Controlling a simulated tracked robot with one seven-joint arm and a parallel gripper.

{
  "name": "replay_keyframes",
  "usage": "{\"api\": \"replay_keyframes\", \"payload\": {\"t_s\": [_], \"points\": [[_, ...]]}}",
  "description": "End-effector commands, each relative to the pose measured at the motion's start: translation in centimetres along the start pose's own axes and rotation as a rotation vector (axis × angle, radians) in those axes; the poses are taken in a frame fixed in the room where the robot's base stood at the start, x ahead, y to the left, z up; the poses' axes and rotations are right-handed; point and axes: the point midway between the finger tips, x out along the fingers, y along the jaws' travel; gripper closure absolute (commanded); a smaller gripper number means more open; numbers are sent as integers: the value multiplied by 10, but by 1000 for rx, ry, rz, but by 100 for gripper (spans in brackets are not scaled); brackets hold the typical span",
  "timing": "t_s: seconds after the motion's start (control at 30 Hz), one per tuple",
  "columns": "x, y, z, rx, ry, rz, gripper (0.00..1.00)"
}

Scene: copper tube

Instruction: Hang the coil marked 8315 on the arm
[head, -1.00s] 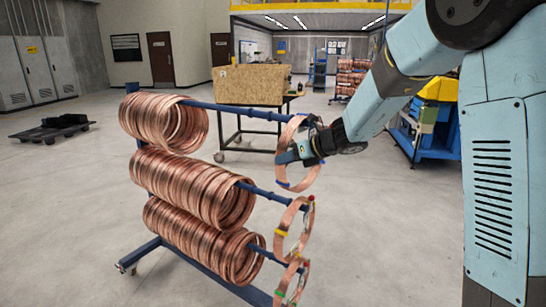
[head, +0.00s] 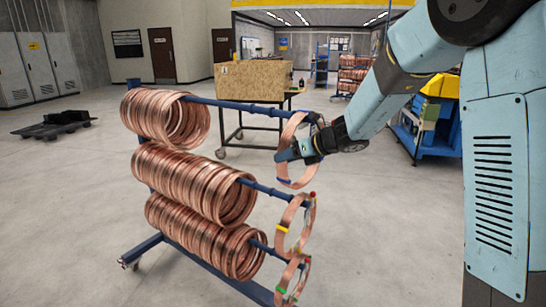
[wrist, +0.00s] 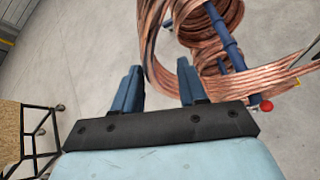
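A copper coil with blue tape (head: 283,137) is around the outer end of the rack's top arm (head: 240,106), near its tip. My gripper (head: 287,153) is at this coil's side, with fingers pointing left. In the wrist view, my fingers (wrist: 158,85) stand apart, and the coil's curved band (wrist: 153,65) passes between them with a gap visible at the left finger. Contact with the right finger is unclear. No number is readable. A yellow-taped coil (head: 281,229) is at the red-tipped middle arm, and a green-taped coil (head: 283,285) is at the bottom arm.
Large bundles of copper coils (head: 165,119) fill the inner parts of the three arms. The blue rack base (head: 195,258) is on the floor. A wheeled table with a wooden box (head: 250,82) stands behind. A blue cart (head: 425,135) is at right.

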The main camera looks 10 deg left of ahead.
Motion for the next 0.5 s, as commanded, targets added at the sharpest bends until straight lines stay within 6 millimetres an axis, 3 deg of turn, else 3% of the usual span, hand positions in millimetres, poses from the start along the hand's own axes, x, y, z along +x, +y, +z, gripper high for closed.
{"api": "replay_keyframes", "payload": {"t_s": [0.3,0.5], "points": [[-2,0,0,1,0,-1,56],[-25,-1,0,2,-3,-1,56]]}}
